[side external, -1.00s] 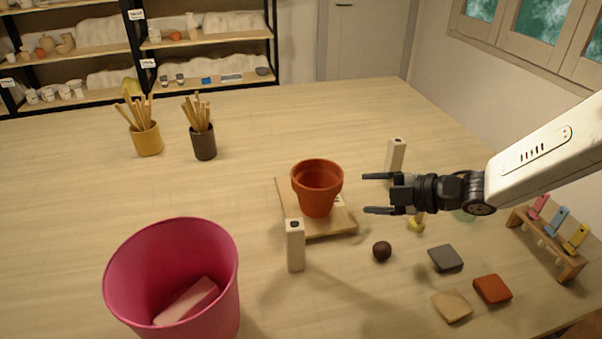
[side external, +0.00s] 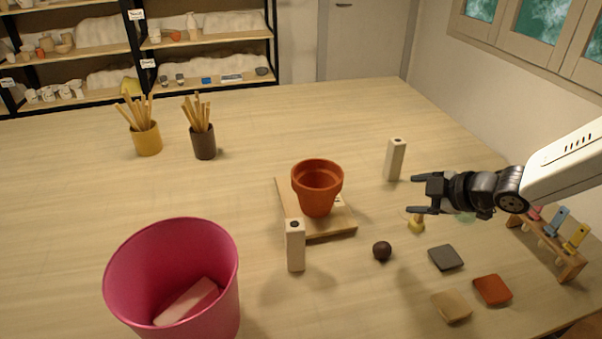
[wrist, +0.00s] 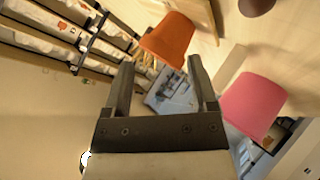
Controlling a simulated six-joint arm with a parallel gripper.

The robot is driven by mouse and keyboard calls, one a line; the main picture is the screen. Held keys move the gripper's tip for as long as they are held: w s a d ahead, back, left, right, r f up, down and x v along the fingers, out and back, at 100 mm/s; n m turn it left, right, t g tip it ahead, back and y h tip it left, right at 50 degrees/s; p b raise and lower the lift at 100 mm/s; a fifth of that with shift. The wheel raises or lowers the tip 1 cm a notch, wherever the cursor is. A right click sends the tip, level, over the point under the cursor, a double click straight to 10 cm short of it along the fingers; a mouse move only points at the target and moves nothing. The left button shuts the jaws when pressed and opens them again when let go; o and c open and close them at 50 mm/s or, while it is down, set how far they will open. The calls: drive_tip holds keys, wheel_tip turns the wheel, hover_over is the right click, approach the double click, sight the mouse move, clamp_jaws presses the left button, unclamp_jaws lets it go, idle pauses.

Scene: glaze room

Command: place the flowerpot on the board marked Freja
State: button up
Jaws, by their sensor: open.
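The orange flowerpot (side external: 317,190) stands upright on a wooden board (side external: 330,229) in the middle of the table. Any name on the board is mostly hidden behind the pot and cannot be read. My gripper (side external: 413,195) is open and empty, to the right of the pot and clear of it, with its fingers pointing left. In the wrist view the flowerpot (wrist: 168,40) shows beyond the fingers (wrist: 162,75), with nothing between them, and part of the board (wrist: 190,12) shows above.
Pale upright blocks (side external: 295,246) (side external: 395,160) stand in front of and behind the board. A pink bin (side external: 172,230) is front left. A dark ball (side external: 382,251), several tiles (side external: 445,258) and a small rack (side external: 545,245) lie right. The table's left middle is clear.

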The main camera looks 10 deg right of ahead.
drive_tip(key=s+d+f+m+g+h, duration=0.1)
drive_tip(key=s+d+m+g+h, duration=0.1)
drive_tip(key=s+d+m, duration=0.4)
drive_tip(key=s+d+f+m+g+h, duration=0.2)
drive_tip(key=s+d+m+g, duration=0.3)
drive_tip(key=s, duration=0.8)
drive_tip(key=d+m+h, duration=0.1)
drive_tip(key=d+m, duration=0.1)
drive_tip(key=m, duration=0.2)
drive_tip(key=shift+d+f, duration=0.2)
drive_tip(key=shift+f, duration=0.1)
